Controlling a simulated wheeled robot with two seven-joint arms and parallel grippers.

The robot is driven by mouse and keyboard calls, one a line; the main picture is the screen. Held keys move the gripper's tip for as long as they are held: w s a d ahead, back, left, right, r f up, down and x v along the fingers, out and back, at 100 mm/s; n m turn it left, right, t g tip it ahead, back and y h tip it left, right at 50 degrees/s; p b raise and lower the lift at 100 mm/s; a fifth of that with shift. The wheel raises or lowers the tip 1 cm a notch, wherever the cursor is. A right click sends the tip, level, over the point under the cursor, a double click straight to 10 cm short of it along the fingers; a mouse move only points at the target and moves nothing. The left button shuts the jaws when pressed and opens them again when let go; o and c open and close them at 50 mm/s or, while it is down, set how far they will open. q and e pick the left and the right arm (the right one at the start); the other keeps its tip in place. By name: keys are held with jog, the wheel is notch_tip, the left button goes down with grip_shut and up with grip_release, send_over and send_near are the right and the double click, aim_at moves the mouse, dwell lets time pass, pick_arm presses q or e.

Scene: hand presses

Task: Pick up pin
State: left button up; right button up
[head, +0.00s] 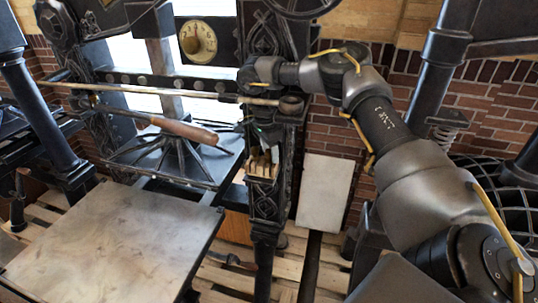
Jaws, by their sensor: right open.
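My right arm comes in from the right and reaches to the dark press column in the middle. My right gripper (262,137) points down, small and dark against the column, just above a small holder (262,168) with light wooden pieces in it. Its jaws are open. I cannot clearly make out the pin; it may be among the small pieces at the holder or hidden by the gripper. I cannot tell whether the fingers touch anything. My left gripper is not in view.
A hand press with a wooden-handled bar (185,130) and a long horizontal rod (165,93) stands left of the gripper. Its flat metal bed (110,240) fills the lower left. A round dial (198,40) is behind. A pale board (323,193) leans on the brick wall.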

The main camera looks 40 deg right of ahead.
jog(key=shift+f, duration=0.15)
jog(key=shift+a, duration=0.1)
jog(key=shift+s, duration=0.1)
jog(key=shift+c, duration=1.3)
grip_shut()
